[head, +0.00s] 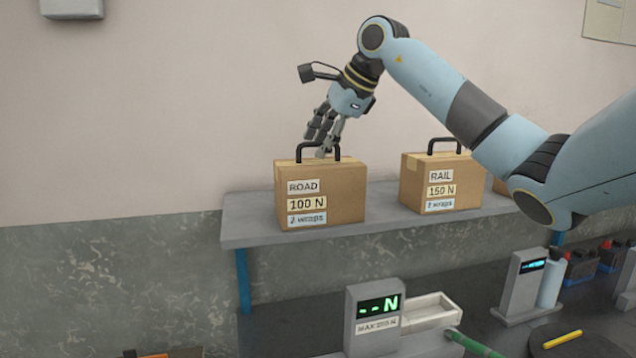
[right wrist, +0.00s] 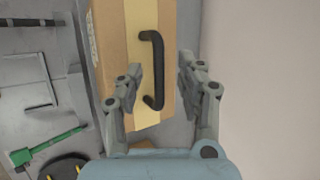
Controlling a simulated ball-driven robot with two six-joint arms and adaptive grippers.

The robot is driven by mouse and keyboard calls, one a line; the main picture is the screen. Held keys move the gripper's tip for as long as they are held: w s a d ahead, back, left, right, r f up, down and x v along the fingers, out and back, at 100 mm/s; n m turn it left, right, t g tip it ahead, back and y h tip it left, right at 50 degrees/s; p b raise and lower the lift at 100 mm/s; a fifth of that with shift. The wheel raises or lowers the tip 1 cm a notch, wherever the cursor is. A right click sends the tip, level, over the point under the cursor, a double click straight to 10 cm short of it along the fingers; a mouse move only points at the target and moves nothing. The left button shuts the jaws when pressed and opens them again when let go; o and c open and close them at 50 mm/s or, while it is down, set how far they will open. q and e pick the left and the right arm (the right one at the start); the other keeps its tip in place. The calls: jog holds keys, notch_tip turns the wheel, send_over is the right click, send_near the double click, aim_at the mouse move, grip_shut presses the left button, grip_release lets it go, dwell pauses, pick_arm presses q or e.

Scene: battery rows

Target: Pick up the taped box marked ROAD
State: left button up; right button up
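The brown taped box marked ROAD (head: 345,198) stands upright on the grey shelf (head: 290,235). It also reads 100 N and 2 wraps. A dark handle (head: 318,150) rises from its top. My right gripper (head: 321,140) is just above the box, by the handle. In the right wrist view the black handle (right wrist: 155,68) and a pale tape strip on the box (right wrist: 114,55) show, and my right gripper (right wrist: 160,75) is open with its fingers apart on either side of the handle. My left gripper is not in view.
A box marked RAIL (head: 410,185) stands to the right on the same shelf, with part of another box beyond it. Below are a force display (head: 377,315), a small tray (head: 435,308) and a green bar (head: 472,343). The wall is close behind the shelf.

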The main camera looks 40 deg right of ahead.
jog(key=shift+f, duration=0.15)
grip_shut()
dwell(0.4)
jog(key=shift+w, duration=0.1)
